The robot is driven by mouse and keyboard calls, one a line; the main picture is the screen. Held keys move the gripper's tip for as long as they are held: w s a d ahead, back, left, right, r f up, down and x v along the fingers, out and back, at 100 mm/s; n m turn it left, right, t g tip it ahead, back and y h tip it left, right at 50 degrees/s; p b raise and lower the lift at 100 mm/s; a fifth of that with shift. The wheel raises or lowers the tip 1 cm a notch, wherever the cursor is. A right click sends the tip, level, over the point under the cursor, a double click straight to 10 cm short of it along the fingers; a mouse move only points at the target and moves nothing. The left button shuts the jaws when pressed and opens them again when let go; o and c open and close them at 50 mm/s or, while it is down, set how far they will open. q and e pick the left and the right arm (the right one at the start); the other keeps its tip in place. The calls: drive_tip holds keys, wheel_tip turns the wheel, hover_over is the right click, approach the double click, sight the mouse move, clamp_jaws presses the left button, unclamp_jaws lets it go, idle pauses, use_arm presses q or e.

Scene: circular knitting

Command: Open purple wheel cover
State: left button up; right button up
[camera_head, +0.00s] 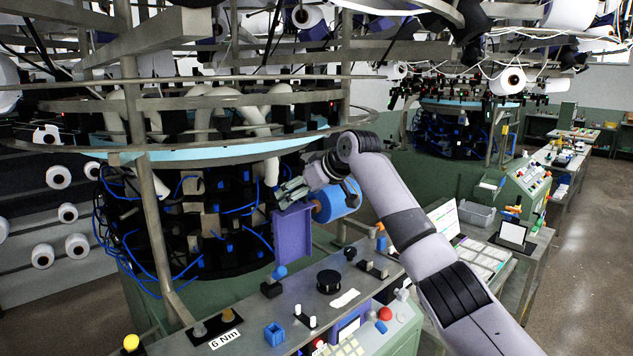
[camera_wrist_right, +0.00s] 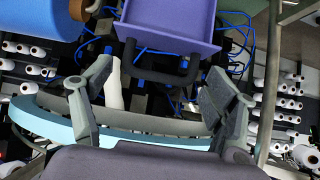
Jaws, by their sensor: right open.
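The purple wheel cover (camera_head: 292,235) hangs at the side of the near knitting machine, above the green-grey machine bench. In the right wrist view, its purple panel (camera_wrist_right: 172,22) is at the top middle, with a dark U-shaped handle (camera_wrist_right: 160,72) on its near edge. My right gripper (camera_head: 291,191) reaches in from the right and is at the cover's upper part in the head view. In the wrist view, my right gripper (camera_wrist_right: 155,92) is open, its fingers on either side of the handle and apart from it. My left gripper is not in view.
A blue cylinder (camera_head: 337,203) is just right of the cover. A light-blue ring (camera_head: 220,150) of the machine is close to the gripper.

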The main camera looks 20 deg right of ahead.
drive_tip(key=v, duration=1.1)
drive_tip(key=shift+d, duration=0.15)
